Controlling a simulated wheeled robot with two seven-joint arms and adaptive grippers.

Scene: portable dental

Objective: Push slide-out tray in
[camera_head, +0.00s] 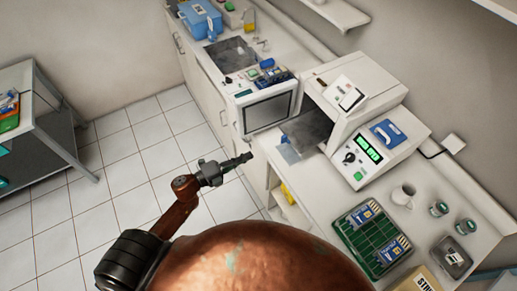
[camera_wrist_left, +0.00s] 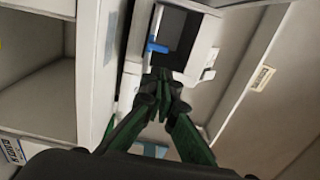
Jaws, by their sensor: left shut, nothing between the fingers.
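The slide-out tray (camera_head: 308,127) is a dark grey flat piece sticking out of the front opening of a white machine (camera_head: 350,88) on the counter. A pale blue piece (camera_head: 288,153) shows at its outer end. In the left wrist view, a dark recess (camera_wrist_left: 182,32) in a white frame, with a blue handle-like piece (camera_wrist_left: 157,46), lies just beyond my fingers. My left gripper (camera_head: 248,157) is shut and empty, to the left of the tray's outer end at the counter's front edge; it also shows in the left wrist view (camera_wrist_left: 163,76). Contact with the tray cannot be told.
A control box with green displays (camera_head: 368,150), a mug (camera_head: 403,193) and a green rack (camera_head: 371,238) stand to the right. The tiled floor (camera_head: 130,160) to the left is clear.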

